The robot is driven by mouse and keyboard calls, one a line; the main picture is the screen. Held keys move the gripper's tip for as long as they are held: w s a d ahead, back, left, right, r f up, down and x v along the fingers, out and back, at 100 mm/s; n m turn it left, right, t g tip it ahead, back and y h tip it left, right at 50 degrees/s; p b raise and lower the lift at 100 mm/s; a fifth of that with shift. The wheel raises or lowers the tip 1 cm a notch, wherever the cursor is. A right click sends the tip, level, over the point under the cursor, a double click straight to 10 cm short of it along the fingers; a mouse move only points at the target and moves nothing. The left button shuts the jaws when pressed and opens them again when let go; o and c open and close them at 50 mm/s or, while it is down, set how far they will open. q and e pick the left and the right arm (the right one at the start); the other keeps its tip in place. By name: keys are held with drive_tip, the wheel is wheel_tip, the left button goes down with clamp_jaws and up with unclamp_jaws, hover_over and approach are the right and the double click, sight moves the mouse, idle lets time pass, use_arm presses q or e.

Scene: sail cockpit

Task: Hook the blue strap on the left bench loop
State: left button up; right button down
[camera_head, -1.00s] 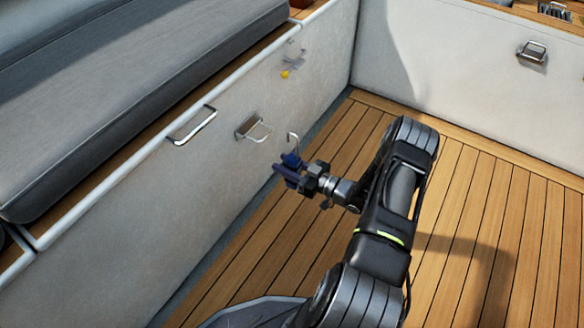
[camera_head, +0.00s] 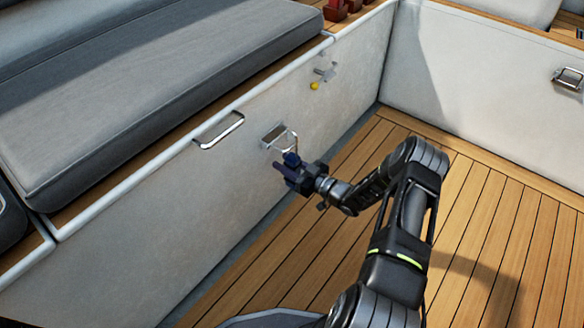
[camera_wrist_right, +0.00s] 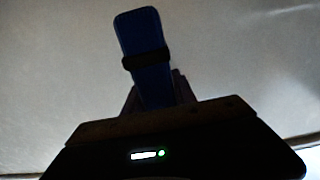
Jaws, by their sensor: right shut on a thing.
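The left bench loop (camera_head: 278,137), a metal plate with a wire ring, is fixed on the pale front of the left bench. My right gripper (camera_head: 291,172) is just below it, shut on the blue strap (camera_head: 291,158). In the wrist view, the blue strap (camera_wrist_right: 146,50) rises from the jaws, with a dark band across it. The strap's upper end and metal hook overlap the loop in the head view. I cannot tell whether the hook touches or passes through the ring. My left gripper is not in view.
A long metal handle (camera_head: 219,132) sits left of the loop. A small fitting with a yellow knob (camera_head: 314,86) is to its upper right. A similar loop (camera_head: 568,79) is on the right-hand wall. The plank floor (camera_head: 470,220) is clear.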

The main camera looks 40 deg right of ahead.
drive_tip(key=shift+w+f, duration=0.15)
drive_tip(key=shift+f, duration=1.6)
drive_tip(key=c, duration=0.9)
unclamp_jaws()
drive_tip(key=shift+f, duration=0.1)
drive_tip(key=shift+s+d+p, duration=0.15)
drive_tip(key=shift+s+p, duration=0.25)
drive_tip(key=shift+s, duration=0.2)
drive_tip(key=p+v, duration=0.2)
drive_tip(key=v, duration=0.4)
drive_tip(key=shift+s+d, duration=0.1)
drive_tip(key=shift+s, duration=0.2)
